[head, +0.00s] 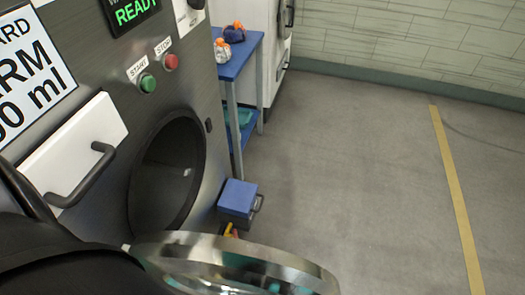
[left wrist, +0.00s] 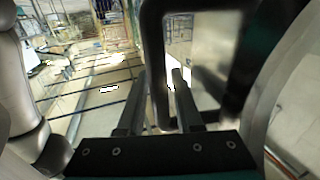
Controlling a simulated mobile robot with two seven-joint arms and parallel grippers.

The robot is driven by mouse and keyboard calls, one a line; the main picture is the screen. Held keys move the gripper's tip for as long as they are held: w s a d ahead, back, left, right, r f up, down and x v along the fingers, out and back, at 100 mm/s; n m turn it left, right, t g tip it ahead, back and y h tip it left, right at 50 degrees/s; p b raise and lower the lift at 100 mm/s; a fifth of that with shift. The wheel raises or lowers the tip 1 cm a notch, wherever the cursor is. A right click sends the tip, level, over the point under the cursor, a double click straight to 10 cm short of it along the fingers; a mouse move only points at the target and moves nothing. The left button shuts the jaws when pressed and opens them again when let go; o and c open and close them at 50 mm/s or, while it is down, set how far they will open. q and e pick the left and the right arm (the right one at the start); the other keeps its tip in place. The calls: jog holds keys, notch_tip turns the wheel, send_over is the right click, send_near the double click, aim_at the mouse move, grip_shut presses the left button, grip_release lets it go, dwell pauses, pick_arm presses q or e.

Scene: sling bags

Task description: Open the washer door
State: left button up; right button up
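The washer (head: 185,90) stands at the left in the head view, with a dark round opening (head: 165,175) in its front. The round door (head: 240,255), with a shiny rim, stands out from the front, seen almost edge-on at the bottom. In the left wrist view a dark looped handle (left wrist: 154,60) passes between the two fingers of my left gripper (left wrist: 158,88). One finger is outside the loop and one is inside. I cannot tell if they press on the bar. My left gripper is hidden in the head view. My right gripper is not in view.
A white drawer (head: 75,145) with a grey handle is left of the opening. Green and red buttons (head: 160,72) are above it. A blue table (head: 238,60) with small items and a blue box (head: 238,197) stand beyond the washer. The floor (head: 345,170) to the right is clear.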

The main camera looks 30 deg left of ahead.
pick_arm(q)
jog(key=v, duration=1.4)
jog(key=shift+s+a, duration=0.2)
